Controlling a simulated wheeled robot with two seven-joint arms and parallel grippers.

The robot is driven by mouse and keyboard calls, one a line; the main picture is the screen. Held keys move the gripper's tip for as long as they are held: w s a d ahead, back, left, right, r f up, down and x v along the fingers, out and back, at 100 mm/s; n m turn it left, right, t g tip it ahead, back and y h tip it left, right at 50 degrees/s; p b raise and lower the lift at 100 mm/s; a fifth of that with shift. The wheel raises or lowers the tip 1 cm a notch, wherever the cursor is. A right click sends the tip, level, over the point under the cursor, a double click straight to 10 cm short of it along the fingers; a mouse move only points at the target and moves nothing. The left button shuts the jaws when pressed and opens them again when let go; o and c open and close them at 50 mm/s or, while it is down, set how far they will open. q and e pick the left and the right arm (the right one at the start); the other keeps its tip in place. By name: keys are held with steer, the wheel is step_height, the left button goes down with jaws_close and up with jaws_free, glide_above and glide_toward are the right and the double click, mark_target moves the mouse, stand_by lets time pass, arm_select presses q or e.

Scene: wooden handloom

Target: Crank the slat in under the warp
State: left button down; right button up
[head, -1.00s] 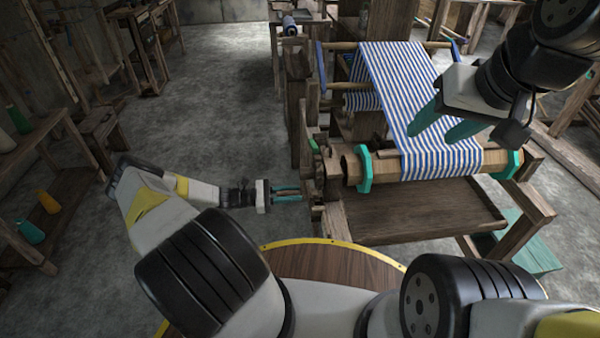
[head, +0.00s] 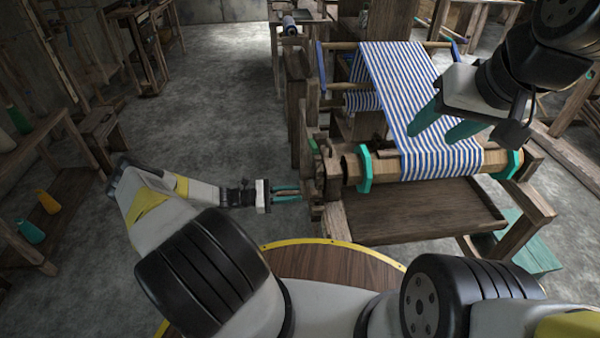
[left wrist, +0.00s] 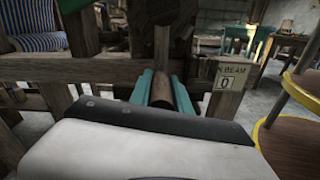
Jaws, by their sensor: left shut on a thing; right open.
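The blue-and-white striped warp (head: 405,95) runs down onto the wooden beam (head: 402,165), which has teal collars near both ends. My left gripper (head: 297,192) is at the crank side, left of the beam. In the left wrist view its teal fingers (left wrist: 161,84) are shut on a brown wooden crank handle (left wrist: 162,92), one on each side. My right gripper (head: 431,134) is open, its two teal fingers spread above the warp just behind the beam. I cannot make out a separate slat; the cloth and my right fingers may hide it.
A dark wooden board (head: 425,208) lies in front of the beam.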

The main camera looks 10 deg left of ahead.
arm_select(q)
steer(key=shift+w+a+m, duration=0.1)
steer(key=shift+w+m, duration=0.15)
steer(key=shift+m, duration=0.05)
steer(key=w+a+r+m, duration=0.2)
steer(key=w+r+m, duration=0.6)
steer(key=m, duration=0.8)
steer(key=shift+w+a+r, duration=0.25)
steer(key=shift+r, duration=0.55)
stand_by(1.0)
steer(key=shift+r+m, duration=0.15)
steer(key=shift+m, duration=0.15)
steer(key=shift+s, duration=0.1)
stand_by(0.3)
steer(key=c, duration=1.2)
jaws_free()
